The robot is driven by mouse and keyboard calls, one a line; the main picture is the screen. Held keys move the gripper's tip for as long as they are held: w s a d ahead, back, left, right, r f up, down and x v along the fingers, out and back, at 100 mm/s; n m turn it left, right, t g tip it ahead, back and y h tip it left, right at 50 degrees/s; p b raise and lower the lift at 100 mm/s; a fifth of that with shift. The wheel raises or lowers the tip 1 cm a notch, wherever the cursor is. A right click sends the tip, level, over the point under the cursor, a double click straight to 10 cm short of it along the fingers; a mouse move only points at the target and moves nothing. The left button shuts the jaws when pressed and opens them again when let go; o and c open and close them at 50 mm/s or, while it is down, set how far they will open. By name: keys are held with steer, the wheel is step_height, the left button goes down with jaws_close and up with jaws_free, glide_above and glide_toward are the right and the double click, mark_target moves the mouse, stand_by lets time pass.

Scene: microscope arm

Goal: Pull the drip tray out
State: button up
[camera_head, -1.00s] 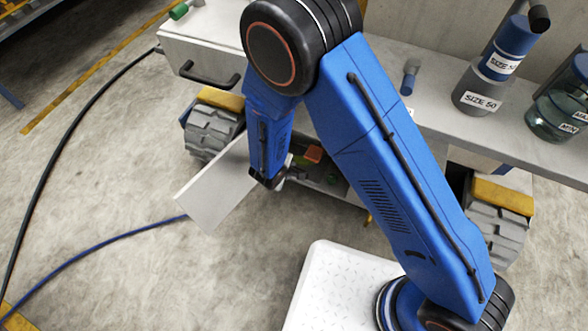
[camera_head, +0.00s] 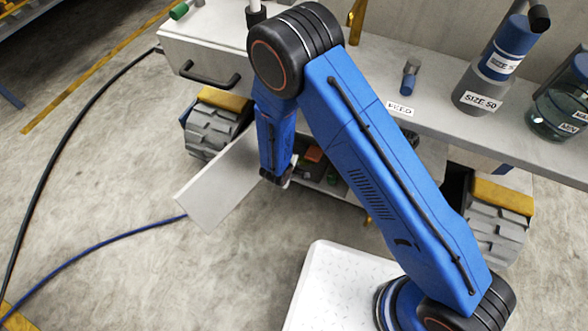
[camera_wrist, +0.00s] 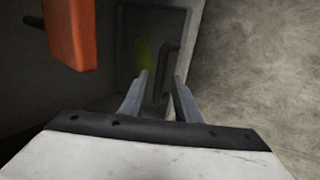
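My gripper (camera_wrist: 160,95) reaches into the open compartment under the bench, its two grey fingers apart. In the wrist view a dark bent handle (camera_wrist: 168,62) shows between and beyond the fingertips; I cannot tell whether they touch it. It stands in front of a dark grey panel or recess (camera_wrist: 182,22), which may be the drip tray; the view is too dim to be sure. A yellow-green thing (camera_wrist: 143,54) is just left of the handle. In the head view my wrist hides the fingertips and the tray.
A pale door panel (camera_head: 225,180) stands open left of my wrist. An orange block (camera_wrist: 70,35) hangs close at upper left in the wrist view. The bench top (camera_head: 440,112) holds bottles (camera_head: 480,88). Rugged wheels (camera_head: 212,130) flank the compartment. Open floor lies in front.

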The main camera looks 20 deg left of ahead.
jaws_close()
steer(key=s+a, duration=0.1)
steer(key=s, duration=1.4)
steer(key=shift+a, duration=0.15)
steer(key=shift+o, duration=0.9)
jaws_free()
steer(key=d+v, duration=0.1)
steer(key=v, duration=1.6)
steer(key=shift+a+r, duration=0.2)
steer(key=shift+a, duration=0.25)
steer(key=shift+s, duration=0.15)
